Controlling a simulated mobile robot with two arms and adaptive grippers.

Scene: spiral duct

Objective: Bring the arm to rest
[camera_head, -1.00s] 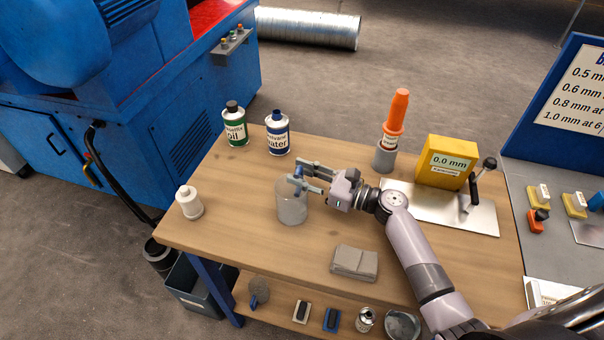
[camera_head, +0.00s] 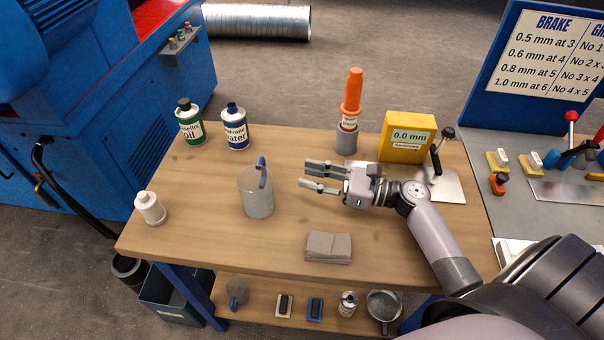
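My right gripper (camera_head: 322,178) is over the wooden table (camera_head: 200,235), with its fingers spread apart and nothing between them. It points left, toward a grey translucent cup (camera_head: 257,193) with a blue handle or tool at its rim. The gripper is apart from the cup, with a clear gap to its right. My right arm comes in from the lower right. My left gripper does not show.
A grey cloth (camera_head: 328,247) lies in front.

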